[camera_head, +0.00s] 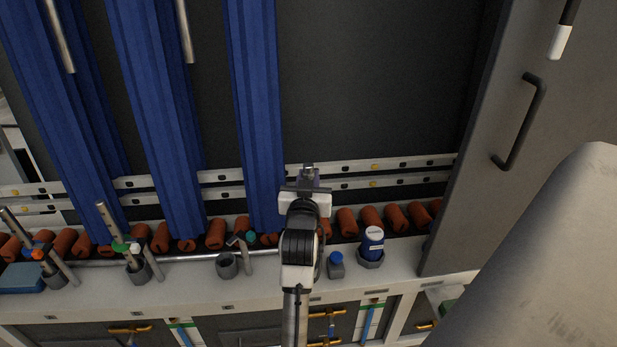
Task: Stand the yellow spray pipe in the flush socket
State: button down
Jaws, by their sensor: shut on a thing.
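My gripper (306,184) is above the rail, right of the third blue panel, and I see it from behind. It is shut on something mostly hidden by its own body. Only a small grey metal tip shows just beyond the jaws; it looks like the end of the spray pipe, but no yellow shows. A grey round cup (227,266) on the ledge, left of and below my gripper, may be the flush socket; no label is readable. A short tilted grey piece with a teal end (245,254) is beside it.
Upright grey pipes with an orange collar (37,252) and a green collar (120,247) stand at the left. A blue-and-white bottle (372,240) and small blue-capped bottle (336,264) stand right of my arm. Orange rollers (347,221) line the back. A grey door (480,160) bounds the right.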

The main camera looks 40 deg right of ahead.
jog(key=shift+f+b, duration=2.05)
jog(key=shift+f, duration=1.05)
jog(key=c, duration=1.2)
grip_release()
jog(key=shift+o, duration=0.2)
jog(key=shift+s+a, duration=0.1)
jog(key=b+v, duration=0.2)
jog(key=v, duration=1.1)
jog(key=shift+s+a, duration=0.25)
